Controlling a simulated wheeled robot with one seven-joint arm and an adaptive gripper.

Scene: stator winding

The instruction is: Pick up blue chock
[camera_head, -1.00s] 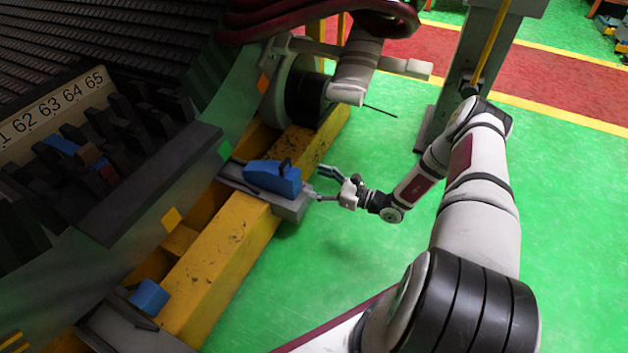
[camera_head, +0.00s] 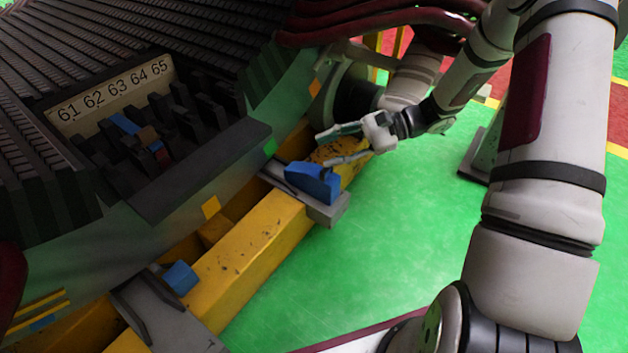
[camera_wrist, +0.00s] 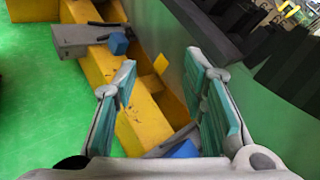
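A blue chock (camera_head: 313,182) sits on a grey plate (camera_head: 330,212) fixed across the yellow beam. My gripper (camera_head: 334,146) is open and empty just behind and above this chock in the head view. In the wrist view, my gripper (camera_wrist: 162,78) shows both teal-padded fingers spread apart. The near blue chock (camera_wrist: 183,149) shows low between them, mostly hidden by the gripper body. A second, smaller-looking blue chock (camera_head: 181,278) sits on another grey plate (camera_head: 165,318) at the lower left; it also shows in the wrist view (camera_wrist: 118,43).
The yellow beam (camera_head: 250,245) runs diagonally beside the stator housing (camera_head: 130,245), which has numbered slots with black, blue and brown pieces. A round black part (camera_head: 357,97) and dark red cables (camera_head: 390,20) lie behind my gripper. The green floor (camera_head: 390,250) is clear.

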